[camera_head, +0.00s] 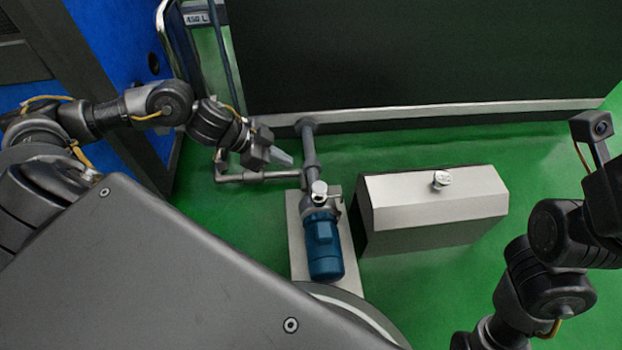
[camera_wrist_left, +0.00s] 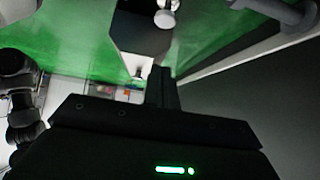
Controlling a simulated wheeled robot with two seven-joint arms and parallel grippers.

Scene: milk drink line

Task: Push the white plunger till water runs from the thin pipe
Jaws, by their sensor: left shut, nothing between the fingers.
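A white round-topped knob (camera_head: 319,188) stands on the pump just above the blue motor (camera_head: 323,245); I take it as the plunger, though the view is too small to be sure. A short thin pipe seems to stick out beside it, but it is too small to tell clearly. No running water shows. My left gripper (camera_head: 283,158) is shut and empty, above and left of the knob in the head view, over the pipes and apart from the knob. Its dark fingers (camera_wrist_left: 161,88) also show in the left wrist view. My right arm is at the right; its fingers are out of sight.
A grey box (camera_head: 430,205) with a round white cap (camera_head: 441,179) stands right of the pump. Grey pipes (camera_head: 265,176) run left of the pump and up to the large dark tank (camera_head: 420,55). The green floor is free at the right.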

